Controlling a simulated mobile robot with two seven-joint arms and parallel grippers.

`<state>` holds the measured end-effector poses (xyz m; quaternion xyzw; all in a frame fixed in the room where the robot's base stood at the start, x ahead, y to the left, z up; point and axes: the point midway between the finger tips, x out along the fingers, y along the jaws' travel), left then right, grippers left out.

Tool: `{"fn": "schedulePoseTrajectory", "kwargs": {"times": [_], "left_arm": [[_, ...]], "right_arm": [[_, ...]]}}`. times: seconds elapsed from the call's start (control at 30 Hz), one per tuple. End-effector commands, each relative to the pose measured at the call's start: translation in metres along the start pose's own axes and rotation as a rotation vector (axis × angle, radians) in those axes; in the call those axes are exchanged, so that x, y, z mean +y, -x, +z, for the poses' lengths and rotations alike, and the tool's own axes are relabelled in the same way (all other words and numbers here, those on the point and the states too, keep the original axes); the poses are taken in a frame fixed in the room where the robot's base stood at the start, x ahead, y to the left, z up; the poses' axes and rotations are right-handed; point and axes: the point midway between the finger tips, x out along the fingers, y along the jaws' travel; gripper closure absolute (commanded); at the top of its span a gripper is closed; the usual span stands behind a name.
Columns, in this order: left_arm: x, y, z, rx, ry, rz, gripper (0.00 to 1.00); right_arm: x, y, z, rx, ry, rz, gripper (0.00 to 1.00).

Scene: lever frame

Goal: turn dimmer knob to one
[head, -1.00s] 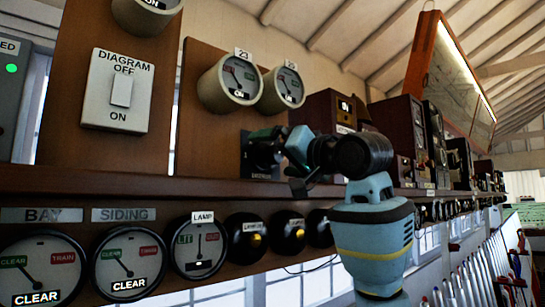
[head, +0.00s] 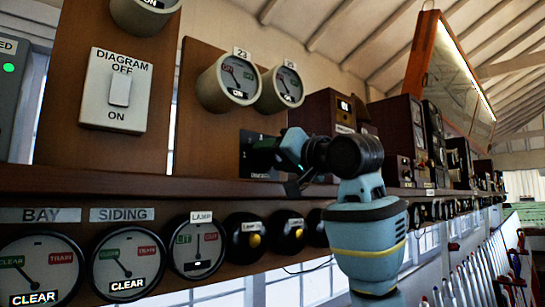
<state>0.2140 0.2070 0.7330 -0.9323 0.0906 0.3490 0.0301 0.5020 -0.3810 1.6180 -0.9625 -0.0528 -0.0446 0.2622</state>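The dimmer knob's dark square plate (head: 256,170) is on the brown wooden panel, under the two round gauges marked 23 and 25 or similar. My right gripper (head: 281,155) comes in from the right and is level with the knob, right in front of the plate. It covers most of the knob, so I cannot see which number the knob points to. I cannot tell whether the fingers touch it or how far apart they are. My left gripper is not in view.
A white diagram switch (head: 117,91) is on the panel to the left. A wooden shelf (head: 120,183) runs below the plate. Under it are round dials and black bells with yellow centres (head: 255,240). Dark instrument boxes (head: 323,112) stand close behind my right arm.

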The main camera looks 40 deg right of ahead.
Motion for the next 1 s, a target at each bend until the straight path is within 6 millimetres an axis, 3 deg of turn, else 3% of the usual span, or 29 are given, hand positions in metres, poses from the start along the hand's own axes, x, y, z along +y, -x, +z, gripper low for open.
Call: {"fn": "schedulePoseTrajectory", "kwargs": {"times": [0.13, 0.43, 0.73, 1.0], "left_arm": [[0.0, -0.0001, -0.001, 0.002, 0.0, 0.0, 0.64], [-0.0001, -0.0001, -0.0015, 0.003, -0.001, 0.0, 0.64], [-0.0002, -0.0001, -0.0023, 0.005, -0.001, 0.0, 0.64], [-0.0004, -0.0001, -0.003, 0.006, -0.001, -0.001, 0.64]], "right_arm": [[-0.005, 0.0012, -0.0009, 0.004, 0.002, -0.013, 0.69], [-0.0067, 0.0021, -0.0019, 0.005, 0.022, -0.019, 0.69], [-0.0077, 0.0037, -0.0045, -0.004, 0.31, -0.048, 0.69], [-0.0091, 0.0048, -0.0058, -0.002, 0.356, -0.055, 0.69]]}}
